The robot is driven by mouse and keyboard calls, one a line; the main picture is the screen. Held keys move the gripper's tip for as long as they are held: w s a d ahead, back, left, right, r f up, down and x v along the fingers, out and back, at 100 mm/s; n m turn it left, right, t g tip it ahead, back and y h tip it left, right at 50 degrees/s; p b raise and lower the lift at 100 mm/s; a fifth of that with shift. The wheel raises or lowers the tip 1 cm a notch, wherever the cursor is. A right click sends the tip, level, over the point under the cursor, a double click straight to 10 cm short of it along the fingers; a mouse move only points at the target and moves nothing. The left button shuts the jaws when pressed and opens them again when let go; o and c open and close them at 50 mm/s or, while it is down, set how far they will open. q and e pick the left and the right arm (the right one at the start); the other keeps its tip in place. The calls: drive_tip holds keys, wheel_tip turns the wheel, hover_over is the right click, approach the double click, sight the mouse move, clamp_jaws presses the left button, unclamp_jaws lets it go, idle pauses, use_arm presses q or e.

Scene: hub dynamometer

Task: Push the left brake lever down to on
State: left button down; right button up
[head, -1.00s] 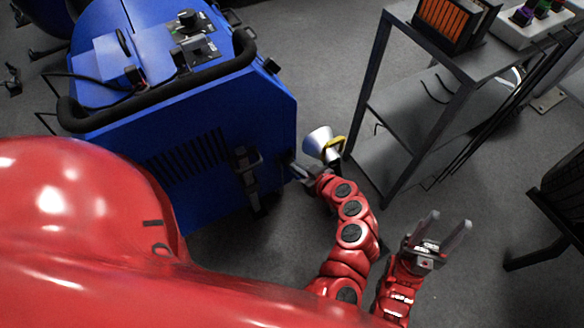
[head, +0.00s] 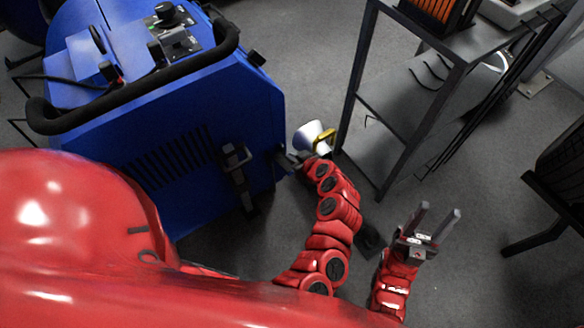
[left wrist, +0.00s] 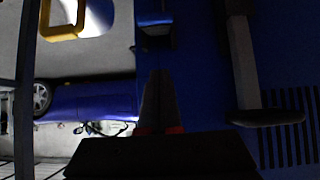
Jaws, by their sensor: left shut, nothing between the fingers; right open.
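A black lever-like fitting (head: 238,165) is mounted on the vented side of the blue machine (head: 215,115). I take it to be the brake lever, but no label is readable. A grey bar with a dark foot shows at the right of the left wrist view (left wrist: 242,65), probably the same fitting. My left gripper (head: 287,159) is at the machine's right-hand edge, to the right of the fitting and apart from it. In the left wrist view its fingers (left wrist: 159,95) are together and empty. My right gripper (head: 432,222) is open and empty over the floor.
A white cone-shaped thing with a yellow part (head: 318,138) is just beyond my left gripper. A grey metal shelf rack (head: 395,165) stands to the right. A black handle rail (head: 140,92) runs along the machine's top. Floor is clear around my right gripper.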

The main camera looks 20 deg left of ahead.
sight(284, 164)
use_arm(q)
drive_tip(key=shift+x, duration=1.15)
drive_tip(key=f, duration=0.1)
drive_tip(key=b, duration=0.1)
drive_tip(key=d+f, duration=0.1)
drive_tip(key=shift+s+f+b, duration=0.3)
drive_tip(key=shift+s+b, duration=0.05)
drive_tip(key=shift+s+d+f, duration=0.15)
drive_tip(key=shift+s+f, duration=0.1)
drive_tip(key=shift+f, duration=0.25)
